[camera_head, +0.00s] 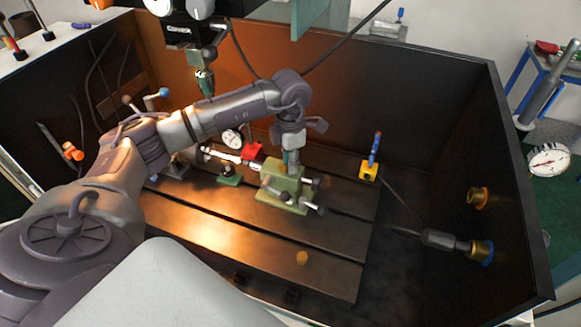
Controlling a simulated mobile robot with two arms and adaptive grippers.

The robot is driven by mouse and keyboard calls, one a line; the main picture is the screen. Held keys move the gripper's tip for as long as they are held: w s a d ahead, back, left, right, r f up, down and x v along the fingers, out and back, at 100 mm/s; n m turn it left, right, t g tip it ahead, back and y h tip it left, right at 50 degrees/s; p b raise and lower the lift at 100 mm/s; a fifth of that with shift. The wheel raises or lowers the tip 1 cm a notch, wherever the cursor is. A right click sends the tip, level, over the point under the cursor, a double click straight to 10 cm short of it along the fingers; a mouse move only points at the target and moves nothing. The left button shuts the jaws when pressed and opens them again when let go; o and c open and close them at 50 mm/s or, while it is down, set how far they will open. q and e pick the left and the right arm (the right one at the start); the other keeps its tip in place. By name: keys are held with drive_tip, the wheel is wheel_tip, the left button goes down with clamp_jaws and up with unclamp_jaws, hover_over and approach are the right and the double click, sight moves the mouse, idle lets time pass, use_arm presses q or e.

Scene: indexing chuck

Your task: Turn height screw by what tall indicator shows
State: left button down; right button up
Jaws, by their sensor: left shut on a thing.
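A green fixture (282,186) with dark knobs on its right side stands on the slotted metal table. My left gripper (291,150) points straight down over its top. The fingers are shut on a small upright part there, which looks like the height screw and is mostly hidden by the fingers. A round white dial indicator (232,138) stands behind and to the left, by a red base (252,149). Its needle is too small to read. Another larger dial (549,160) is at the far right, outside the enclosure. My right gripper is not in view.
Dark walls (420,95) enclose the slotted table (215,215). A small green block (229,175) sits left of the fixture. A yellow base with a blue upright (369,168) stands to the right.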

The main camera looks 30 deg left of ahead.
use_arm(q)
drive_tip(key=m+b, duration=0.2)
drive_tip(key=m, duration=0.1)
drive_tip(key=shift+f, duration=0.1)
drive_tip(key=shift+m+b, duration=0.3)
drive_tip(key=shift+b, duration=0.1)
drive_tip(key=c, duration=1)
unclamp_jaws()
drive_tip(key=shift+o, duration=0.2)
wheel_tip(320, 180, up, 8)
drive_tip(key=shift+f, duration=0.1)
